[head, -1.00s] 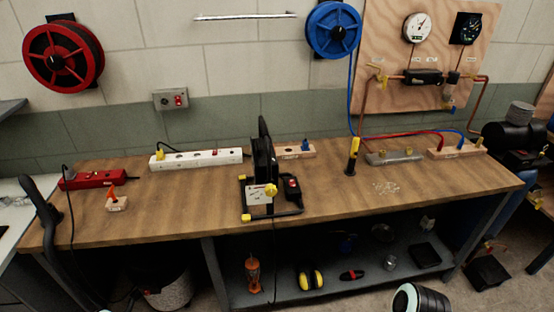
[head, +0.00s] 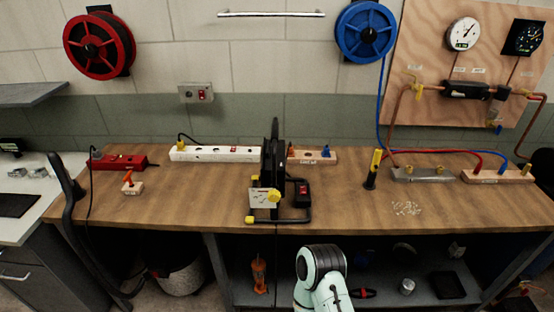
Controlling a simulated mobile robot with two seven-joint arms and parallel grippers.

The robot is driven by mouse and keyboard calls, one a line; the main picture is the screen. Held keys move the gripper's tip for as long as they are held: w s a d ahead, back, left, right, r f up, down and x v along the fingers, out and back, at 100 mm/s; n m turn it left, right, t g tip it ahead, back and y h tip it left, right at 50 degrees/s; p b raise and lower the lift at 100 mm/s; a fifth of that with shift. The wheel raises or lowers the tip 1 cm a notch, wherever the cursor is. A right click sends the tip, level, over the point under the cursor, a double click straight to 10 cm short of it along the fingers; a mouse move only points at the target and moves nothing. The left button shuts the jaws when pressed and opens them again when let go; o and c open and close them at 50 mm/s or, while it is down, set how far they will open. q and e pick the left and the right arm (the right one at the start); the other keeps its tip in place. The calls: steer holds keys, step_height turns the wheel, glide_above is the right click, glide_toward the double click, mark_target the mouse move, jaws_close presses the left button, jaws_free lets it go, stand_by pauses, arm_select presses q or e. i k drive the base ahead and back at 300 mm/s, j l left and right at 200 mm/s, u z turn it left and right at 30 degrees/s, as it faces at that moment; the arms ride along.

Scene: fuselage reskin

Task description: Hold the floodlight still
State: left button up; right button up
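The floodlight (head: 272,165) appears to be the black upright unit on a black tubular stand with yellow knobs, in the middle of the workbench near its front edge. I see it almost edge-on, so its face is hidden. It stands upright on the bench. A small box with a red switch (head: 302,190) sits at its right side on the stand. One of my arm links shows at the bottom, in front of the bench and apart from the floodlight. Neither of my grippers is in view.
A white power strip (head: 215,153) lies behind the floodlight to the left. A red power strip (head: 120,161) and a small wooden block with an orange part (head: 131,184) are farther left. A yellow-and-black tool (head: 373,170) stands to the right. The bench front between is clear.

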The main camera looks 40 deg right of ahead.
mark_target(274, 195)
steer(key=k+l+u, duration=0.1)
steer(key=l+u, duration=0.15)
steer(key=k+l+u, duration=0.2)
steer(key=l, duration=0.2)
steer(key=k+l+u, duration=0.35)
steer(key=k+l, duration=0.15)
steer(key=l, duration=0.25)
steer(key=k+l+u, duration=0.1)
steer(key=k+l, duration=0.2)
steer(key=l, duration=0.15)
